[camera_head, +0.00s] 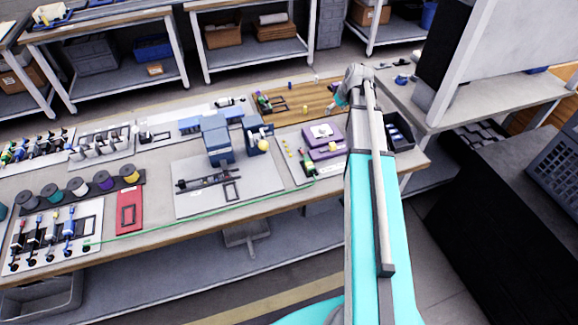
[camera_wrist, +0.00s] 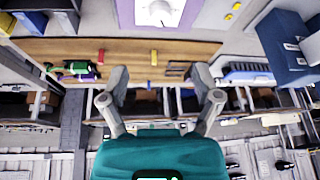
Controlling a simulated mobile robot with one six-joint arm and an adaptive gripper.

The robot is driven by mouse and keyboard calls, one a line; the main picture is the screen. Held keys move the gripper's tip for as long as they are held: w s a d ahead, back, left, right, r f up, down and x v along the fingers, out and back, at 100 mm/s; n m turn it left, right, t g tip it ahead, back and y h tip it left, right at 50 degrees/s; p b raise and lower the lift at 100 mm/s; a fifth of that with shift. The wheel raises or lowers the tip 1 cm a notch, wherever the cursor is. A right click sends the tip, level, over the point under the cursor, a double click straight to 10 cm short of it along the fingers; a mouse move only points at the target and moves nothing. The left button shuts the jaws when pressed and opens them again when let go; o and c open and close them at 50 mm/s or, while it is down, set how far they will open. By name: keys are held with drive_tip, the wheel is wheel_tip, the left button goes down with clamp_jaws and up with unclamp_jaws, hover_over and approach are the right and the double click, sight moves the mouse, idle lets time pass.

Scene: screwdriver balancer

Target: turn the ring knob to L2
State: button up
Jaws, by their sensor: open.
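My gripper (camera_wrist: 160,88) is open and empty in the wrist view, its two grey fingers spread apart. In the head view its end shows small near the wooden board (camera_head: 296,100), beyond the purple unit. I cannot tell for certain which part is the ring knob, and no L2 mark is readable. A purple unit (camera_head: 320,146) with a white top and a yellow part stands left of my arm. A blue device (camera_head: 217,140) with a round yellow part beside it stands on the bench. In the wrist view a pale panel with a grey round part (camera_wrist: 160,8) is at the top edge.
The wooden board also shows in the wrist view (camera_wrist: 125,52), with small coloured pieces on it. Spools (camera_head: 78,187), a red tray (camera_head: 129,211) and tool racks fill the bench's left. A green line crosses the bench front. A black bin (camera_head: 399,133) is right of my arm.

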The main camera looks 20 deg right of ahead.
drive_tip(key=s+a+f+m+g+b, duration=0.1)
drive_tip(key=s+a+f+g+b, duration=0.1)
drive_tip(key=s+a, duration=0.7)
drive_tip(key=s+a+f+m+g+h+b, duration=0.1)
drive_tip(key=s+a+f+g+b, duration=0.1)
drive_tip(key=s+a, duration=0.7)
drive_tip(key=shift+s+a+f+b, duration=0.15)
drive_tip(key=shift+a+f+b, duration=0.4)
drive_tip(key=shift+a, duration=2)
drive_tip(key=shift+f, duration=0.15)
drive_tip(key=shift+s+a+m+h, duration=0.15)
drive_tip(key=shift+s+a, duration=0.3)
drive_tip(key=shift+s, duration=0.2)
drive_tip(key=shift+s+a+m+h, duration=0.15)
drive_tip(key=shift+s+a, duration=0.25)
drive_tip(key=shift+s, duration=0.25)
